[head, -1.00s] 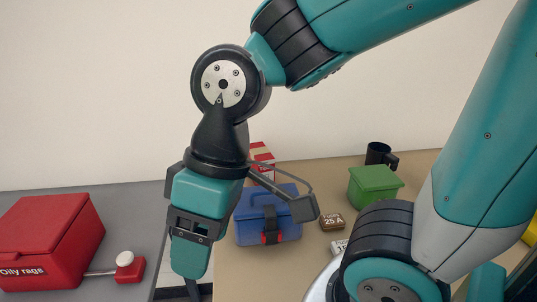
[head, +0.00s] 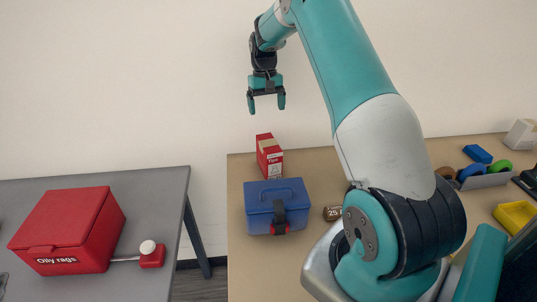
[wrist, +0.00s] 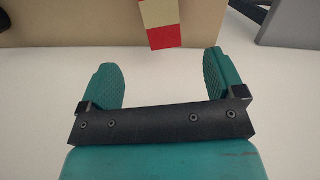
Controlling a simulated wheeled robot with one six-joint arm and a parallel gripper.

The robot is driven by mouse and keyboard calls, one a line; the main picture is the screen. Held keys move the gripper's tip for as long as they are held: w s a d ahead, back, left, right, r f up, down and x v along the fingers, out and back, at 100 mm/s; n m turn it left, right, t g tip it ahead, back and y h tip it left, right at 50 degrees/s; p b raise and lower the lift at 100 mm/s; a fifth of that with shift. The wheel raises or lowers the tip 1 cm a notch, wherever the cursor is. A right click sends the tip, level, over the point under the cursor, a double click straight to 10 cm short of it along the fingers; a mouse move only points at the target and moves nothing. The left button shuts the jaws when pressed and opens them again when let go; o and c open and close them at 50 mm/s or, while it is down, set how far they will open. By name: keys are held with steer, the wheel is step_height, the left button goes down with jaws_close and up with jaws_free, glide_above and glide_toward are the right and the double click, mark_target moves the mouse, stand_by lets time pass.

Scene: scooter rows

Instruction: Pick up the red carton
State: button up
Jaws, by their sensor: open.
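The red carton (head: 270,158) stands upright on the tan table, near its back left edge and behind the blue toolbox. It has a pale band across its top. In the wrist view its red and cream top (wrist: 163,24) shows at the upper edge, beyond the fingertips. My gripper (head: 266,104) is open and empty, fingers pointing down, above the carton with a clear gap. In the wrist view the two teal fingers of the gripper (wrist: 160,72) are wide apart with nothing between them.
The blue toolbox (head: 262,198) stands just in front of the carton. A grey table (head: 140,199) at left holds a red oily rags bin (head: 72,228). A grey tray (head: 484,180) with several items sits at the right. The wall is close behind the carton.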

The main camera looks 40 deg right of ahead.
mark_target(268, 142)
steer(key=f+p, duration=0.1)
steer(key=f, duration=0.2)
steer(key=s+f+p, duration=0.1)
steer(key=f, duration=0.3)
steer(key=a+f+p, duration=0.1)
steer(key=f, duration=0.2)
steer(key=shift+s+f, duration=0.15)
steer(key=shift+f, duration=0.1)
steer(key=shift+s+a+f+p, duration=0.15)
steer(key=shift+f+p, duration=0.4)
steer(key=shift+f, duration=0.35)
steer(key=shift+s+d+f+p, duration=0.1)
steer(key=shift+s+f+p, duration=0.1)
steer(key=shift+f+p, duration=0.5)
steer(key=shift+s+a+f+p, duration=0.15)
steer(key=shift+f+p, duration=0.25)
steer(key=shift+f, duration=0.65)
steer(key=shift+d, duration=0.1)
steer(key=c, duration=1.1)
steer(key=shift+r, duration=0.15)
